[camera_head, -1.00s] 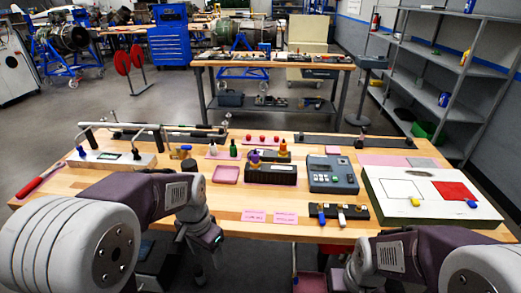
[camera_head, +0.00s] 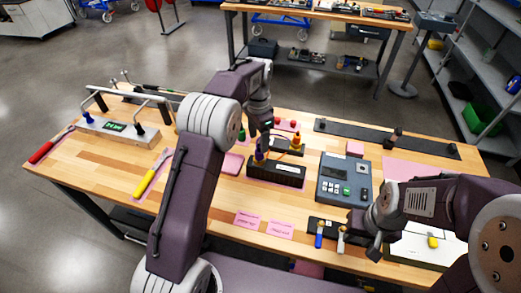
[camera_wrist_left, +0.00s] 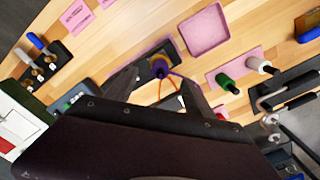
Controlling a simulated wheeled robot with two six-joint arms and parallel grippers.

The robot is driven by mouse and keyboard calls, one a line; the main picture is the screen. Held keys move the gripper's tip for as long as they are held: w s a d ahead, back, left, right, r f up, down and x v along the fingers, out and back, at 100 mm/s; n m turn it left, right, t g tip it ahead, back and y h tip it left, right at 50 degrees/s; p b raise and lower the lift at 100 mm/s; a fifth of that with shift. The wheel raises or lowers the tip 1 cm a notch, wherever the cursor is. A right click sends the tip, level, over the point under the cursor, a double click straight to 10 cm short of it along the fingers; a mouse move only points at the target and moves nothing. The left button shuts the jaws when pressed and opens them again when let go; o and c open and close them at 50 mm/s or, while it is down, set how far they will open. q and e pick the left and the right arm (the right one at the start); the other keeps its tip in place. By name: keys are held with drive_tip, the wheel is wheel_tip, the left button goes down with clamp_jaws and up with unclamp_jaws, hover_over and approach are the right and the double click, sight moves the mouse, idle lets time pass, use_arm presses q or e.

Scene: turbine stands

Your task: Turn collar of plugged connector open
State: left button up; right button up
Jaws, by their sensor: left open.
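A purple connector (camera_head: 260,155) stands upright on a long black box (camera_head: 274,173) in the middle of the table. My left gripper (camera_head: 262,136) points down just above the purple connector. In the left wrist view, my left gripper (camera_wrist_left: 158,88) is open, with its fingers on either side of the purple connector (camera_wrist_left: 160,66); I cannot tell if they touch it. An orange cable runs from that connector. My right gripper (camera_head: 362,240) hangs near the table's front right; its finger opening is unclear.
A grey keypad box (camera_head: 343,180) stands right of the black box. A blue-handled piece (camera_head: 319,238) sits in front. Green (camera_wrist_left: 228,85) and white (camera_wrist_left: 258,64) capped parts stand beside the pink tray (camera_wrist_left: 206,32). A yellow-handled tool (camera_head: 150,177) lies at left.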

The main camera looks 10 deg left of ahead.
sight(259, 150)
use_arm(q)
wheel_tip(259, 150, down, 9)
drive_tip(key=shift+w+f+p, duration=0.15)
drive_tip(key=shift+p, duration=0.35)
drive_tip(key=shift+d, duration=0.1)
drive_tip(key=shift+w, duration=0.1)
clamp_jaws()
